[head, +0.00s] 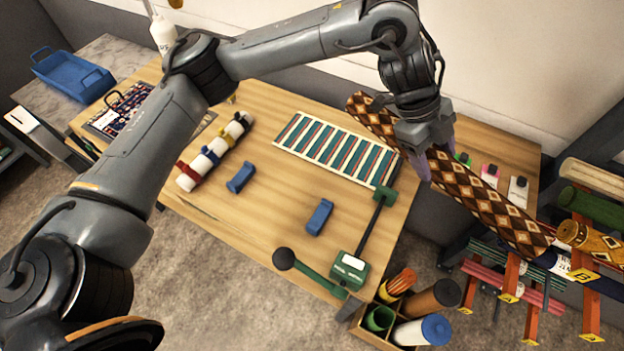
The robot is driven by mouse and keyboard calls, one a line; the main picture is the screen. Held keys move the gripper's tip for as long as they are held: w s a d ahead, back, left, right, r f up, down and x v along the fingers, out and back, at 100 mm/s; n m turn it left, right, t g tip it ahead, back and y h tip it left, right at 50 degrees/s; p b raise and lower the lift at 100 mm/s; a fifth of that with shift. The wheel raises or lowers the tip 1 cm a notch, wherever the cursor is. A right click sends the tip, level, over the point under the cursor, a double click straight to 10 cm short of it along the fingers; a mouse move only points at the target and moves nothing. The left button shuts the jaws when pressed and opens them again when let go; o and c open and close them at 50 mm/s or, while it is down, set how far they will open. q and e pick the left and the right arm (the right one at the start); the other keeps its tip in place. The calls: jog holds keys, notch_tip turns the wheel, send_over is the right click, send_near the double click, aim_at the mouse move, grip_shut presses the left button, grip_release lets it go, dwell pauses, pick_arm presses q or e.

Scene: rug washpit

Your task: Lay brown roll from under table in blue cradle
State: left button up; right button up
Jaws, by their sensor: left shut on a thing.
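The brown roll (482,202), long with a dark and tan diamond pattern, hangs tilted above the right part of the table. My left gripper (436,163) is shut around it near its middle. The roll's left end is near the wall side and its right end reaches past the table toward the rack. The blue cradle shows as two separate blue blocks on the table, one at left (241,178) and one further right (320,217). Both look empty and lie apart from the roll. My right gripper is not in view.
A striped rug (337,148) lies at the table's back. A green, black-handled tool (350,268) lies at the front right. A white roll with coloured bands (215,152) lies left of the blocks. A rack of rolls (592,210) and a box of rolls (368,335) stand at right.

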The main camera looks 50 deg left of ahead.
pick_arm(q)
jog(key=s+a+f+n+t+p, duration=0.1)
jog(key=s+a+f+n+p, duration=0.2)
jog(key=a+p, duration=0.5)
jog(key=s+a+f+y+p, duration=0.1)
jog(key=s+a+f+p, duration=0.4)
jog(key=s+a+f, duration=0.65)
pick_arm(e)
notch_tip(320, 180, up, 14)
pick_arm(q)
jog(key=shift+n+t, duration=0.3)
jog(key=shift+n, duration=0.1)
jog(key=shift+s+a+f+b, duration=0.4)
jog(key=shift+a+f+b, duration=0.9)
jog(key=shift+f, duration=1.6)
jog(key=shift+s+a+f+b, duration=0.35)
jog(key=shift+a+f+b, duration=0.25)
jog(key=shift+a+f, duration=1.8)
jog(key=shift+s+a+f+b, duration=0.4)
jog(key=shift+a+f+b, duration=0.65)
jog(key=shift+f, duration=2.3)
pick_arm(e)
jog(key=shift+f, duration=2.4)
pick_arm(q)
jog(key=o, duration=1.5)
